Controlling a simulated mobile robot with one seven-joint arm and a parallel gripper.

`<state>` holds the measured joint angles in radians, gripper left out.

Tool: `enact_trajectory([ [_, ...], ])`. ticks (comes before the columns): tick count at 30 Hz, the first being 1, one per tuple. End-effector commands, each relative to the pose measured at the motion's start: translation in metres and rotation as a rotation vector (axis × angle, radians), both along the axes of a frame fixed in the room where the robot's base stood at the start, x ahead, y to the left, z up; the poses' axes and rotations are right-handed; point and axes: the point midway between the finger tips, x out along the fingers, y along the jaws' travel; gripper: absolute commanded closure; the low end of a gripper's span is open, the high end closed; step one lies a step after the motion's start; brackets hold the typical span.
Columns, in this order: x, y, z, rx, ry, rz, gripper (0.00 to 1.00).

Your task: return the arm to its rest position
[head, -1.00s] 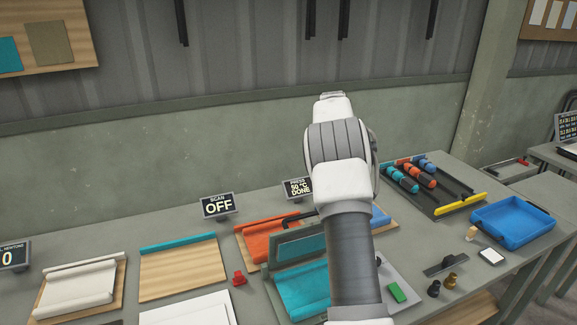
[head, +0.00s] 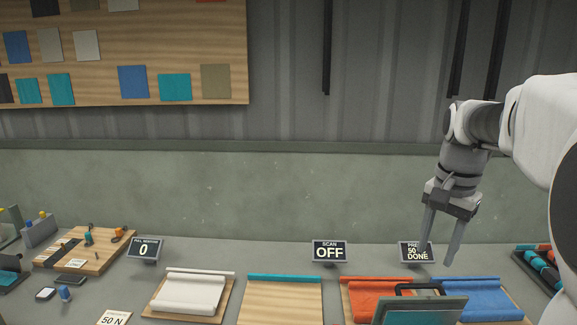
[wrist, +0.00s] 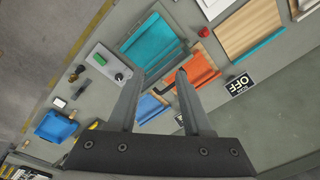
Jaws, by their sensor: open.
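My gripper (head: 440,232) hangs from my arm at the right of the head view, pointing down above the back of the bench. Its two fingers are apart and nothing is between them. In the wrist view my gripper (wrist: 157,85) is also open and empty, high over the bench. Below it are the press with teal cloth (wrist: 153,42), an orange fabric roll (wrist: 192,72) and a blue fabric roll (wrist: 150,107). The head view shows the orange roll (head: 375,290) and the blue roll (head: 470,286) beyond the press (head: 425,312).
The bench (head: 215,258) carries a white roll (head: 190,297), a wooden board with a teal edge (head: 280,300), and signs reading OFF (head: 329,251) and DONE (head: 416,252). A blue tray (wrist: 55,127) lies at the left of the wrist view. Air around my gripper is clear.

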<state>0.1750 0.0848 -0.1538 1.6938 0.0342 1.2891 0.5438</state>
Motion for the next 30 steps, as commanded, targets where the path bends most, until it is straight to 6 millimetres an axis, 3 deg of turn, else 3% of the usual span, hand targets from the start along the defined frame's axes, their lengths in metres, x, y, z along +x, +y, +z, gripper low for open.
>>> enact_trajectory([
  [8, -0.063, 0.059, 0.012, -0.047, -0.149, 0.309, 0.50],
  [18, -0.139, 0.110, -0.009, -0.161, -0.310, 0.669, 0.50],
  [24, -0.167, 0.124, -0.027, -0.223, -0.368, 0.809, 0.50],
  [30, -0.175, 0.128, -0.034, -0.245, -0.386, 0.854, 0.50],
])
